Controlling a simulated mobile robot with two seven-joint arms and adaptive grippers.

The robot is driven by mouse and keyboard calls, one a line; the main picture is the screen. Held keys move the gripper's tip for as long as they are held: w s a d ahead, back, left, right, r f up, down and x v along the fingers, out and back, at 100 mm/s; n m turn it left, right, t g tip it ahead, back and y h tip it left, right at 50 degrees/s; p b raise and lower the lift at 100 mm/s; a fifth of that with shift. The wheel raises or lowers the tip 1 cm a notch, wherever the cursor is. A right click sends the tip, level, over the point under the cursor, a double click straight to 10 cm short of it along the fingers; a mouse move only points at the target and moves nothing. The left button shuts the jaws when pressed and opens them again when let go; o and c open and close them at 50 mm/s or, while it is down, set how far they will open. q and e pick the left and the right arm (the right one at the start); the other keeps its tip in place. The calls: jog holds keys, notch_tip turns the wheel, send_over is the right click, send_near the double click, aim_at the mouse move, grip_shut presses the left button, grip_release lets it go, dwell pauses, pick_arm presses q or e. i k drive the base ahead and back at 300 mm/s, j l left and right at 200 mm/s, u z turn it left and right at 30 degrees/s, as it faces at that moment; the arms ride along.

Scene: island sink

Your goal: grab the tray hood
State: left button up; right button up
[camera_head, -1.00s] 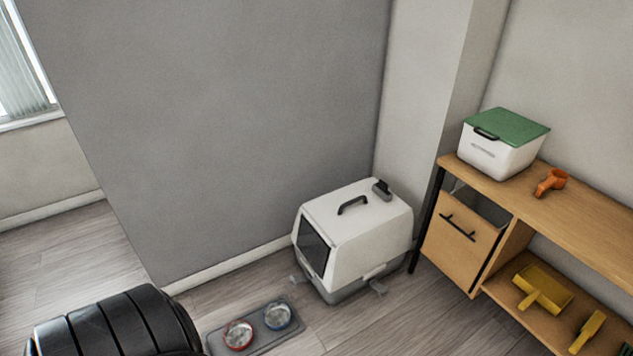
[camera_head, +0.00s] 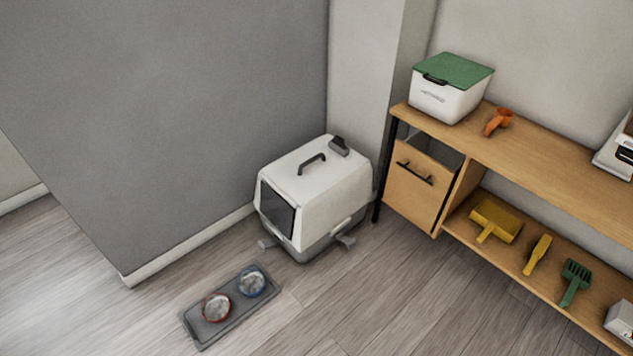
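The tray hood (camera_head: 330,192) is the white upper shell of a covered litter box on the floor, against the grey wall. A dark handle (camera_head: 312,163) sits on its top, and a dark flap (camera_head: 277,209) closes its front. Neither of my grippers shows in the head view.
A feeding mat (camera_head: 190,326) with a red bowl (camera_head: 216,308) and a blue bowl (camera_head: 252,282) lies in front of the box. A wooden shelf unit (camera_head: 545,150) stands to the right, holding a green-lidded bin (camera_head: 447,103). The floor at the lower middle is clear.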

aim_at(328, 183)
jog(key=i+l+u, duration=0.1)
jog(key=i+l, duration=0.95)
jog(key=i, duration=0.05)
